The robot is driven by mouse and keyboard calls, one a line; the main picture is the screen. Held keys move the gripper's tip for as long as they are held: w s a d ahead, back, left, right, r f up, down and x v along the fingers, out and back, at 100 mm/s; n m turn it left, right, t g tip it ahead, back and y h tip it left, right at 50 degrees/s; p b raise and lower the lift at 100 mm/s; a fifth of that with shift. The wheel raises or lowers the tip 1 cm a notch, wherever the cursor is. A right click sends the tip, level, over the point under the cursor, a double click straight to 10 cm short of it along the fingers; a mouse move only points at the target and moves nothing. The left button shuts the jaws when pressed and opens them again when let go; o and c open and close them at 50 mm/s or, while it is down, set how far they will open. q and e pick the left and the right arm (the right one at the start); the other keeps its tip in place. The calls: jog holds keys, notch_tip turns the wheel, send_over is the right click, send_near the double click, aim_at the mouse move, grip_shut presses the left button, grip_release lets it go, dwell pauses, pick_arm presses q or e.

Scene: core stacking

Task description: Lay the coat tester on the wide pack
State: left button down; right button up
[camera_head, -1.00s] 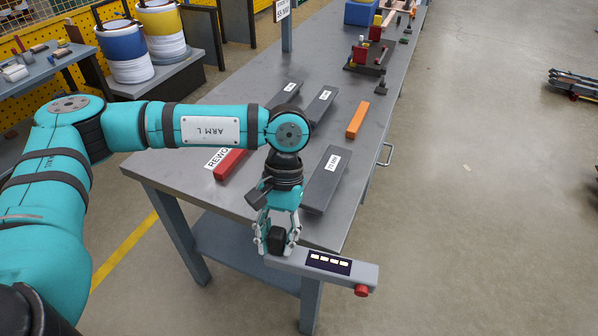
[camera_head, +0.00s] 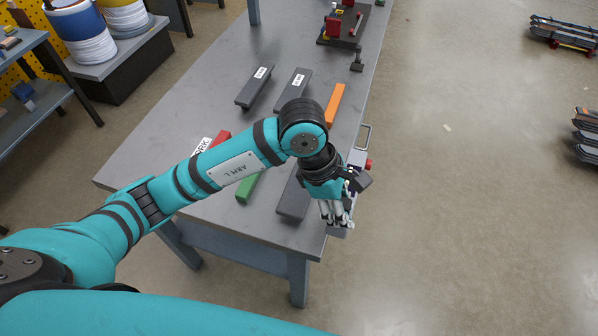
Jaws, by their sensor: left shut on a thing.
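The coat tester (camera_head: 356,158) is a grey bar with a red knob. It is mostly hidden behind my left gripper (camera_head: 340,221), which is shut on it. It is turned lengthwise along the table's right edge, its knob end pointing away. The nearest and widest-looking dark grey pack, which I take for the wide pack (camera_head: 293,203), lies on the table just left of my gripper. My wrist hides its far part. The tester appears to the right of this pack; its height above the table cannot be told. My right gripper is not in view.
Two other dark packs (camera_head: 254,88) (camera_head: 293,90) with white labels lie farther back. An orange bar (camera_head: 334,105), a green bar (camera_head: 246,188) and a red bar (camera_head: 221,138) lie on the grey table (camera_head: 205,95). A dark fixture (camera_head: 343,25) stands at the far end.

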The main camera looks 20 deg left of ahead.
pick_arm(q)
jog(key=w+a+f+p, duration=0.1)
jog(key=w+a+p, duration=0.1)
jog(key=a, duration=0.2)
jog(key=w+a+f+p, duration=0.1)
jog(key=w+a, duration=0.1)
jog(key=a, duration=0.1)
jog(key=w+a+f+p, duration=0.1)
jog(key=a+p, duration=0.1)
jog(key=a, duration=0.2)
jog(key=shift+w+a+f+p, duration=0.3)
jog(key=shift+w+a+f, duration=0.05)
jog(key=shift+w, duration=0.05)
jog(key=shift+f, duration=0.5)
jog(key=c, duration=1)
grip_release()
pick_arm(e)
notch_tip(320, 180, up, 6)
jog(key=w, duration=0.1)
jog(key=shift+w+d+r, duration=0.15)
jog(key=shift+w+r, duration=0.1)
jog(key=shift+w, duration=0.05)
pick_arm(q)
jog(key=b+v, duration=0.3)
jog(key=v, duration=0.9)
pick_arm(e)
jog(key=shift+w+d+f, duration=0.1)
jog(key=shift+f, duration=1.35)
